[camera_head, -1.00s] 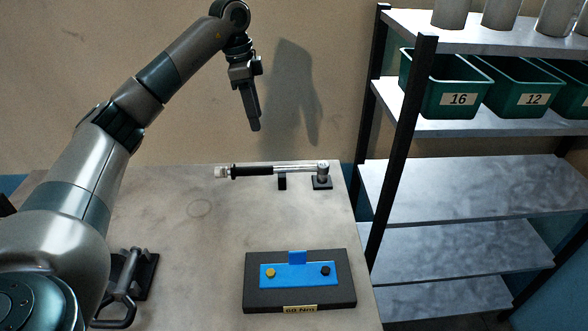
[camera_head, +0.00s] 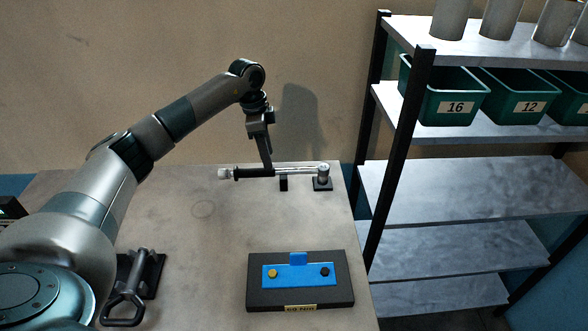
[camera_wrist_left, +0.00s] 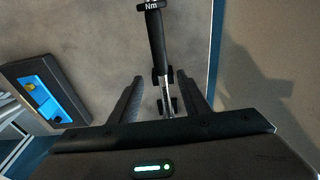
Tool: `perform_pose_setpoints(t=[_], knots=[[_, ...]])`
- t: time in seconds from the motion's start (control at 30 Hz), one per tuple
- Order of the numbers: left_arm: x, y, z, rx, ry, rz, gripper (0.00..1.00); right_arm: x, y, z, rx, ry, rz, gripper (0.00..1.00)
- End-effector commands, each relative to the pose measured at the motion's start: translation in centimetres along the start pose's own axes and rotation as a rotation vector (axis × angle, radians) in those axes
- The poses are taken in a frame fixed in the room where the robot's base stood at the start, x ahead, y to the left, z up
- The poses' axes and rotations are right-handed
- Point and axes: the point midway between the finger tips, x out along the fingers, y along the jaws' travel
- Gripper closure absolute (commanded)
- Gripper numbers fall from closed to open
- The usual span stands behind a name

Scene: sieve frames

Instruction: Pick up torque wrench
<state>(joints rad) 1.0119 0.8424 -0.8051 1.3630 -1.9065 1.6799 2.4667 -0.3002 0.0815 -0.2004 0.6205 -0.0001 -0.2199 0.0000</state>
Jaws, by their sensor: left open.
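The torque wrench (camera_head: 297,168) lies level across the back of the table on small black supports. Its clear end cap and black handle are on the left, its silver shaft and head on the right. My left gripper (camera_head: 267,164) points down at the wrench, with its fingertips at the right part of the black handle. My right gripper is not in view.
A black block with a blue insert (camera_head: 300,281) and a "60 Nm" label sits at the table's front right. A dark metal handle-like tool (camera_head: 128,285) lies at the front left. A shelf rack (camera_head: 440,190) with green bins (camera_head: 455,92) stands to the right. The middle of the table (camera_head: 205,235) is clear.

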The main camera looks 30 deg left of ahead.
Motion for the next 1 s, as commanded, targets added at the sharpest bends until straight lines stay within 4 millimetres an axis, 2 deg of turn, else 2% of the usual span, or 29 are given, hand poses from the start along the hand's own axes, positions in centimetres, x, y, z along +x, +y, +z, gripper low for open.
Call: perform_pose_setpoints(t=[0.4, 0.57, 0.8, 1.0], knots=[[0.5, 0.0, 0.0, 0.000, 0.000, 0.000, 0.57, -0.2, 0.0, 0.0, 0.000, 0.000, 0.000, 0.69], [1.0, 0.0, -0.2, 0.000, 0.000, 0.002, 0.57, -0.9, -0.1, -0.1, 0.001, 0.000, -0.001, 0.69], [3.5, -0.2, -0.8, -0.001, -0.001, 0.003, 0.57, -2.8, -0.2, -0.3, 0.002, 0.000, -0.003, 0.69], [5.4, -0.3, -0.7, 0.001, 0.000, 0.001, 0.57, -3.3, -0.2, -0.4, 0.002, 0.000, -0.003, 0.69]])
